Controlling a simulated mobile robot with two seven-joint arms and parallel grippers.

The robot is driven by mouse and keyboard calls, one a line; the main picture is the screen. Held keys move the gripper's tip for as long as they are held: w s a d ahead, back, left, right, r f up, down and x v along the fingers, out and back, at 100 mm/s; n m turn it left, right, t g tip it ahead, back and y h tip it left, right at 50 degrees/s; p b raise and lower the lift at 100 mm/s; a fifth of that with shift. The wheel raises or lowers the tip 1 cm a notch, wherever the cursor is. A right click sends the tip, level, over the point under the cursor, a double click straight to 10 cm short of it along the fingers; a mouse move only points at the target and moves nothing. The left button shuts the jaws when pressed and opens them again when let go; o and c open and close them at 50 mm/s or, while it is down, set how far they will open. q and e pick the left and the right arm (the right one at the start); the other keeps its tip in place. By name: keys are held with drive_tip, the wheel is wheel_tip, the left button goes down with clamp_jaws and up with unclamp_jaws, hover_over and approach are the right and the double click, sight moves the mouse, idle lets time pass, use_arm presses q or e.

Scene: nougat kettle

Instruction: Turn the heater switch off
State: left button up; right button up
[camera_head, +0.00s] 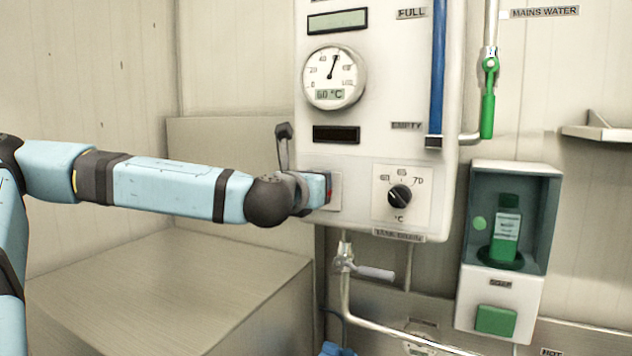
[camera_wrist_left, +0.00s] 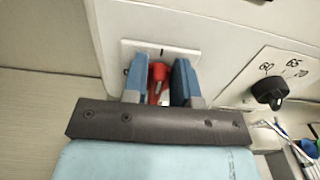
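The heater switch is a red knob (camera_wrist_left: 157,82) on a white plate (camera_wrist_left: 180,52), with an "I" mark above it and a round mark at its left. The knob stands roughly upright, toward the "I". In the head view the plate (camera_head: 336,192) is on the lower left of the boiler front, left of the dial. My left gripper (camera_wrist_left: 158,78) is at the plate with its blue fingers apart, one on each side of the knob. A narrow gap shows on the right; contact on the left is unclear. My right gripper is in neither view.
The black temperature dial (camera_head: 400,195) is right of the switch. A gauge (camera_head: 334,78) above reads 60 °C. A tap (camera_head: 372,272) hangs below the boiler. A soap dispenser (camera_head: 500,300) is at the right. A large box-like surface (camera_head: 170,290) lies below my left arm.

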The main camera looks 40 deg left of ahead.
use_arm(q)
clamp_jaws()
drive_tip(key=shift+a+f+n+b, duration=0.2)
drive_tip(key=shift+a+n+b, duration=0.05)
drive_tip(key=shift+n+b, duration=0.85)
drive_tip(key=shift+s+a+f+n+b, duration=0.1)
drive_tip(key=shift+a+f+n+b, duration=0.25)
drive_tip(key=shift+n+b, duration=1.7)
drive_tip(key=shift+s+a+f+n+b, duration=0.25)
drive_tip(key=shift+n+b, duration=0.55)
drive_tip(key=shift+n, duration=2.35)
drive_tip(key=shift+a+f+n+b, duration=0.4)
drive_tip(key=shift+n+b, duration=1.05)
drive_tip(key=shift+n, duration=1.15)
drive_tip(key=shift+d, duration=0.1)
